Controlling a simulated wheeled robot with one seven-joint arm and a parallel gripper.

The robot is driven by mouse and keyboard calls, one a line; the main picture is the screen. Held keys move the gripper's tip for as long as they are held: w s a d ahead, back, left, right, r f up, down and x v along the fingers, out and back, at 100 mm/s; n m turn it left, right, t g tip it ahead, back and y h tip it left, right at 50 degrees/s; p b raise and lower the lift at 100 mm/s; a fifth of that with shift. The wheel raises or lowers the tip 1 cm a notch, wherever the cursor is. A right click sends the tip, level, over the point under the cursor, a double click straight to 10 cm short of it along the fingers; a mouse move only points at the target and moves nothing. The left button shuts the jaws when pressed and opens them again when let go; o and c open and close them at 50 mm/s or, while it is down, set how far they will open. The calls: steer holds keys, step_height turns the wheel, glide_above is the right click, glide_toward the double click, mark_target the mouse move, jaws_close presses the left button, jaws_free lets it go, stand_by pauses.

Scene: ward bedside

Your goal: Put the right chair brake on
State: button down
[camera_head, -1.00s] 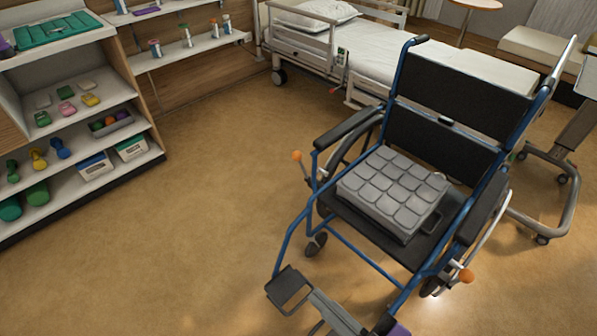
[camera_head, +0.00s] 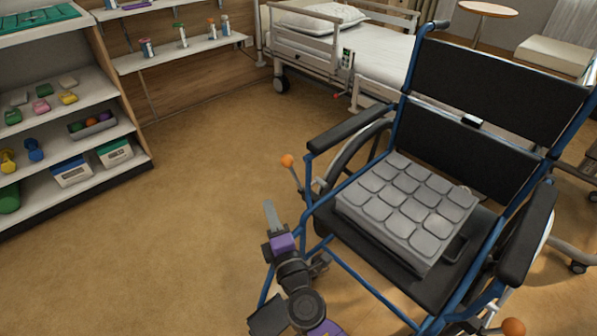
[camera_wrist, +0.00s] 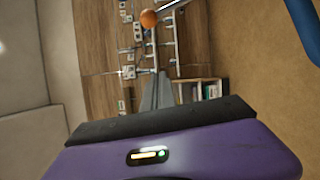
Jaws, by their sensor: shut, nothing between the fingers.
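The wheelchair (camera_head: 330,137) has a blue frame and black seat and faces me. A brake lever with an orange knob (camera_head: 288,160) stands at its picture-left side, in front of the large wheel. The knob also shows near the top of the wrist view (camera_wrist: 149,18). A second orange knob (camera_head: 514,327) is at the picture-right side, cut by the lower edge. My gripper (camera_head: 268,205) is shut and empty, pointing up the picture, below and left of the first knob and apart from it. Its grey fingers show in the wrist view (camera_wrist: 158,92), below the knob.
A grey segmented cushion (camera_head: 408,205) lies on the seat. The picture-left armrest (camera_head: 350,130) is above the wheel. A shelf unit (camera_head: 125,165) stands at left, a bed (camera_head: 375,55) behind. The floor (camera_head: 200,200) between shelf and chair is clear.

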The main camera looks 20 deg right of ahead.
steer(key=w+d+r, duration=0.1)
steer(key=w+d, duration=0.5)
steer(key=w, duration=0.4)
steer(key=shift+d+r+h, duration=0.15)
steer(key=shift+d+h, duration=0.1)
steer(key=shift+h, duration=0.15)
